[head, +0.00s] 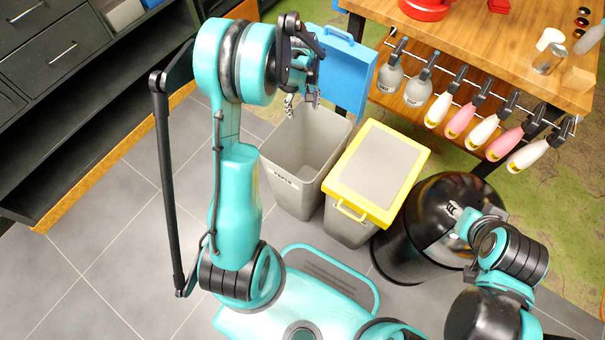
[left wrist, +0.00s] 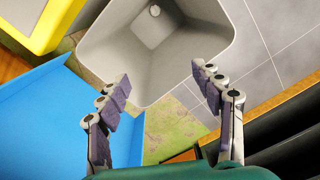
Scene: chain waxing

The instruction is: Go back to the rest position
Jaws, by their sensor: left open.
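My left arm reaches up the middle of the head view, and its left gripper (head: 302,98) is over the far rim of an open grey bin (head: 292,172). In the left wrist view the left gripper (left wrist: 163,82) has its two fingers spread wide apart, with nothing between them.
The bin's blue lid (head: 345,75) stands raised close beside the left gripper. A yellow-rimmed bin (head: 378,170) and a black bin (head: 425,225) stand to the right. A wooden workbench (head: 480,40) with hanging bottles is behind. Dark drawers (head: 55,50) stand left; tiled floor between is clear.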

